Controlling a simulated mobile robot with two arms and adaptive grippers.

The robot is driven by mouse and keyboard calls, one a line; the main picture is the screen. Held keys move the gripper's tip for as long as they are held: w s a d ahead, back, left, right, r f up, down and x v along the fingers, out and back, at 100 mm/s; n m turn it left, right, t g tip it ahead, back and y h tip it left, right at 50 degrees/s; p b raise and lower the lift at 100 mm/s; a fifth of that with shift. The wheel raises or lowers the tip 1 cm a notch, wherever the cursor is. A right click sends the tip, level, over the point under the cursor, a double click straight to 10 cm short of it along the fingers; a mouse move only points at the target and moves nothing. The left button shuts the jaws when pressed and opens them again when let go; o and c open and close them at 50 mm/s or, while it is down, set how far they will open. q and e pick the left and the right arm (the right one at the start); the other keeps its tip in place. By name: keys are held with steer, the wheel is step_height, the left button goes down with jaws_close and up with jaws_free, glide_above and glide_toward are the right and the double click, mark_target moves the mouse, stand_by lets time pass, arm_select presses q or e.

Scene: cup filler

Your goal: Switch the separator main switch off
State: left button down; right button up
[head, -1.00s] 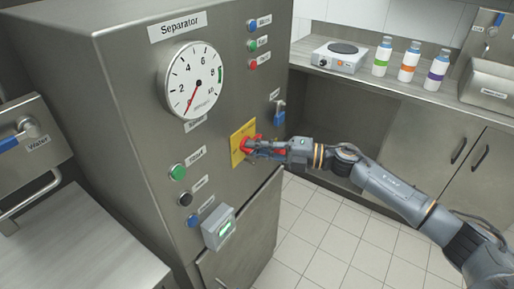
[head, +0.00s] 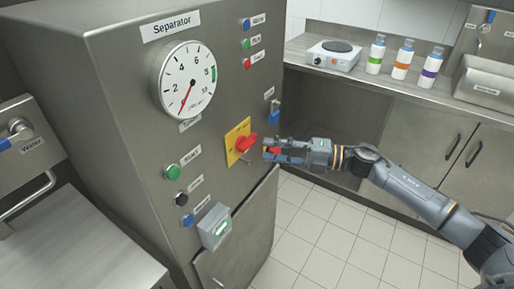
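The separator main switch (head: 247,143) is a red rotary handle on a yellow plate (head: 233,150), on the front of the steel separator cabinet. The handle now shows clear of the gripper, sitting slantwise on the plate. The plate's lettering is too small to read. My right gripper (head: 267,151) is just to the right of the handle, apart from it. Its fingers are spread, one above the other, with a small red patch between them that I cannot identify. My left gripper is not in view.
A round gauge (head: 188,79) and several buttons, such as the green one (head: 171,172), are on the cabinet. A grey box (head: 214,229) protrudes below. A blue-handled valve (head: 274,112) sits above my gripper. Bottles and a hotplate (head: 333,54) stand on the back counter.

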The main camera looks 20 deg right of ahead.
steer(key=v, duration=0.6)
steer(key=shift+d, duration=0.15)
